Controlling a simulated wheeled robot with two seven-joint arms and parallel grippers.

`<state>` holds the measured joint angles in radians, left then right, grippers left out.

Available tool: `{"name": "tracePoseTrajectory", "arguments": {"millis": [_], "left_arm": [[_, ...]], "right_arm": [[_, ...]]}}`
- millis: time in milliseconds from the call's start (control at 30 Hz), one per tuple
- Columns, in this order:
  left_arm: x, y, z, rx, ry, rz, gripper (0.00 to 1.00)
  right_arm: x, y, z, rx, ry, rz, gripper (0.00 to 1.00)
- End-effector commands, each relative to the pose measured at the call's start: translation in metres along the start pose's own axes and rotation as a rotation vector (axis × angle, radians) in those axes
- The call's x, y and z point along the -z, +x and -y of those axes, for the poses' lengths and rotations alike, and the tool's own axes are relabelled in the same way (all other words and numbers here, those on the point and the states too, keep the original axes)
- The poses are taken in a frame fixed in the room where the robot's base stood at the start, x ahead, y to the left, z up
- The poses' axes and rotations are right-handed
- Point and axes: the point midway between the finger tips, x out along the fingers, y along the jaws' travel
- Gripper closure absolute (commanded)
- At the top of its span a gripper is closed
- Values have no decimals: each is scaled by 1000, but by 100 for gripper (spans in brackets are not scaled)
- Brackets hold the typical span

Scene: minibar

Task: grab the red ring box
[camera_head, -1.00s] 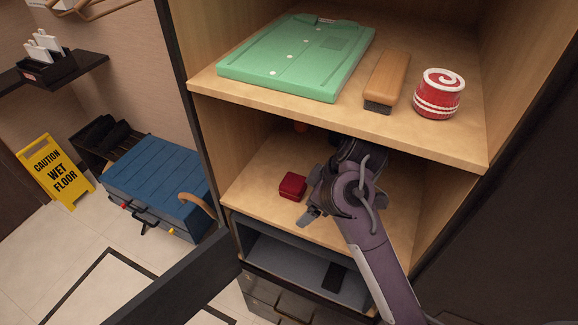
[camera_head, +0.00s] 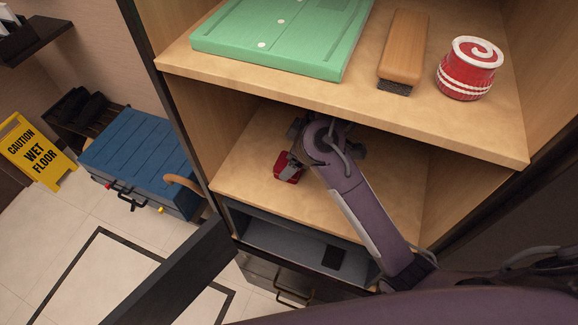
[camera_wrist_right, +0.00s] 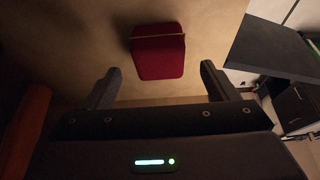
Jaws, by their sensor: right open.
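The red ring box (camera_head: 284,172) sits on the lower wooden shelf, near its left front, partly hidden by my right gripper (camera_head: 290,160) in the head view. In the right wrist view the ring box (camera_wrist_right: 158,52) is closed and lies just beyond the fingertips, roughly centred between them. My right gripper (camera_wrist_right: 160,80) is open and empty, with its two fingers spread wider than the box. It does not touch the box in that view. My left gripper is not in view.
An orange object (camera_wrist_right: 25,125) is at the wrist view's left.

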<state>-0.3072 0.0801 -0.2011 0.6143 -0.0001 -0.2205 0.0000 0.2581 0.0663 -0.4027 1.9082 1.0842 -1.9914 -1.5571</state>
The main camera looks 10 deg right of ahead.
Motion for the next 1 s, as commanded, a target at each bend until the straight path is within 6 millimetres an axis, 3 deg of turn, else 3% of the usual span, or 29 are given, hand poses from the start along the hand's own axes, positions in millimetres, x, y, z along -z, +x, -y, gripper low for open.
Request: {"name": "tracePoseTrajectory", "arguments": {"millis": [300, 567, 933, 1000], "left_arm": [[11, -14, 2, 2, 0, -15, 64], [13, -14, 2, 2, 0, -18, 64], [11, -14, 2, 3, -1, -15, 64], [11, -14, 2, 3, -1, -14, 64]], "right_arm": [[0, 38, 1, 3, 3, -1, 20], [-1, 41, 0, -1, 1, -1, 20], [-1, 41, 0, -1, 0, -1, 68], [-1, 41, 0, -1, 0, -1, 69]]}}
